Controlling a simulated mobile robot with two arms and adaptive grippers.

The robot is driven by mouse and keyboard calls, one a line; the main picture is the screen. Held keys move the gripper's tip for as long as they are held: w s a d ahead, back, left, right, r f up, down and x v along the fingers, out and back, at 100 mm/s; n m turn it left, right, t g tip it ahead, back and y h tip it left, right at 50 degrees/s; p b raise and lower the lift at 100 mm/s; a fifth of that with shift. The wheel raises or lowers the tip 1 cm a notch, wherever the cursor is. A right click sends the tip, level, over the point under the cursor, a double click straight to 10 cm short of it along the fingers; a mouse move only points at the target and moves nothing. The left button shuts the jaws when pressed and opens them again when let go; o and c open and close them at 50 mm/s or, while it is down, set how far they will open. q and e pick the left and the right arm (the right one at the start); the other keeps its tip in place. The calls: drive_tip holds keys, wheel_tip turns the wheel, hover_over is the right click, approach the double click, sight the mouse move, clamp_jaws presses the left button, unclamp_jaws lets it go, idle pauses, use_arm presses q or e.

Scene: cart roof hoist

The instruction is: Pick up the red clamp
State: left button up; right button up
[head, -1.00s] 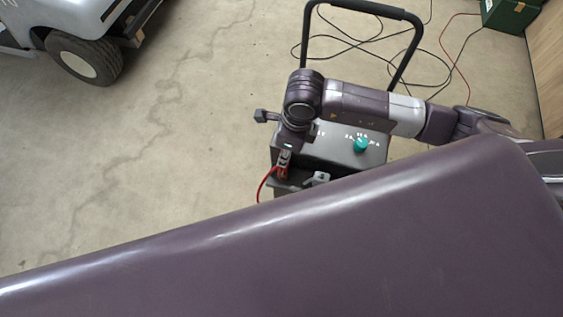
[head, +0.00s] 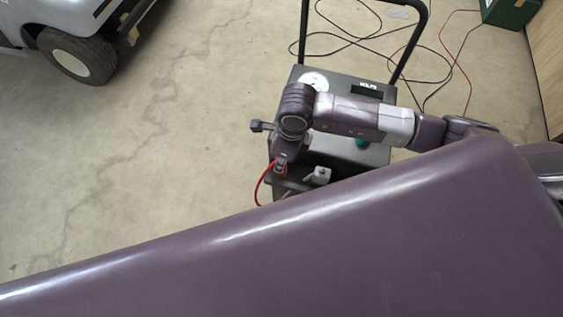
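The red clamp (head: 281,173) is a small red shape at the front left of the dark wheeled cart (head: 347,150), with a red cable (head: 261,187) curving down beside it. My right gripper (head: 281,165) comes in from the right and points down at the clamp, covering much of it. The fingers are too small and too hidden to tell whether they are closed on it. A grey clamp (head: 319,176) sits just right of the red one. My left gripper is not in view.
The cart has a black handle (head: 304,30), a white dial (head: 314,80) and a green knob (head: 362,143) partly behind my arm. Dark cables (head: 345,38) lie on the floor behind it. A vehicle wheel (head: 77,55) stands upper left; a green box (head: 509,12) upper right. Floor at left is clear.

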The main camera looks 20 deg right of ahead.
clamp_jaws()
drive_tip(key=shift+r, duration=0.1)
wheel_tip(320, 180, up, 20)
drive_tip(key=shift+b, duration=0.3)
idle(0.5)
drive_tip(key=shift+b, duration=0.3)
